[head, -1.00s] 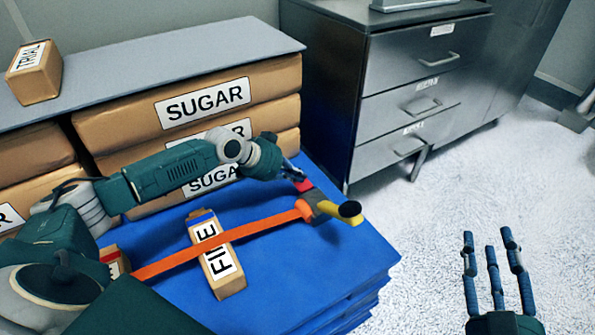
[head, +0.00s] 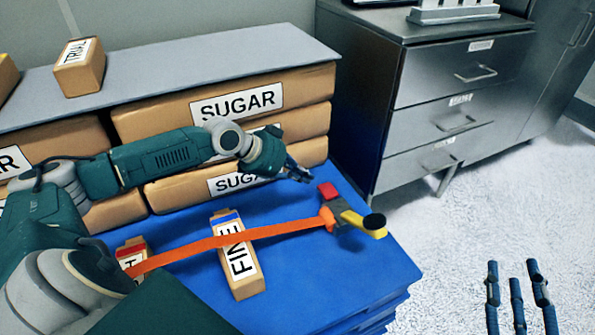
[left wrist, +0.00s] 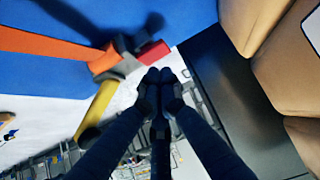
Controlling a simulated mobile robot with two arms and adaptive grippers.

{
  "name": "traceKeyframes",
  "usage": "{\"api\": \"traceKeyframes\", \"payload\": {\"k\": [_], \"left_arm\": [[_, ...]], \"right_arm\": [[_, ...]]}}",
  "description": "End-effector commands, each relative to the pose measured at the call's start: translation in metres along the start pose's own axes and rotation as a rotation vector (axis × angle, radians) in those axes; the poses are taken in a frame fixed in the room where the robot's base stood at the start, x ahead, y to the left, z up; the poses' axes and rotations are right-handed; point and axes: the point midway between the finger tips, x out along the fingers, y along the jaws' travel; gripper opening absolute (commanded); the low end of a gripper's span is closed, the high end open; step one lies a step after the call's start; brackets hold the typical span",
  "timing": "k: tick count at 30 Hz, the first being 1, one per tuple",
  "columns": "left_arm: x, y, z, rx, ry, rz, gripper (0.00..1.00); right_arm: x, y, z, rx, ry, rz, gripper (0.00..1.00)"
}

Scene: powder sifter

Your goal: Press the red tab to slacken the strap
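The red tab (head: 328,191) sticks up from the grey ratchet buckle (head: 338,213) near the right edge of the blue platform. A yellow handle (head: 362,221) with a black end extends right from the buckle. The orange strap (head: 290,228) runs left from it over the box marked FINE (head: 240,262). My left gripper (head: 302,176) is just left of and behind the red tab, apart from it. In the left wrist view its fingertips (left wrist: 160,76) are together, with nothing between them, beside the red tab (left wrist: 153,55). My right gripper (head: 519,272) has its fingers spread and is empty over the floor.
Sugar bags (head: 232,105) are stacked behind my left arm under a grey board (head: 200,62), with a box marked TRIAL (head: 80,68) on top. A metal drawer cabinet (head: 440,115) stands behind right. The floor at right is clear.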

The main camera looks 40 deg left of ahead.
Motion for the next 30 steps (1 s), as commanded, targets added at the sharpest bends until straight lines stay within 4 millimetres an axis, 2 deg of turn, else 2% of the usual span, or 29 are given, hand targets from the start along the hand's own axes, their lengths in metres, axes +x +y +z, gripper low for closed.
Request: {"api": "traceKeyframes", "payload": {"k": [3,9,30], "left_arm": [[-0.019,-0.001,0.001,0.001,-0.003,-0.002,0.0],[-0.033,0.0,0.0,0.0,0.0,0.0,0.0],[-0.034,0.0,-0.001,0.0,0.002,0.0,0.0]], "right_arm": [[0.0,0.0,0.0,0.0,0.0,0.0,0.4],[0.0,0.0,0.0,0.0,0.0,0.0,0.4],[0.0,0.0,0.0,0.0,0.0,0.0,0.4]]}}
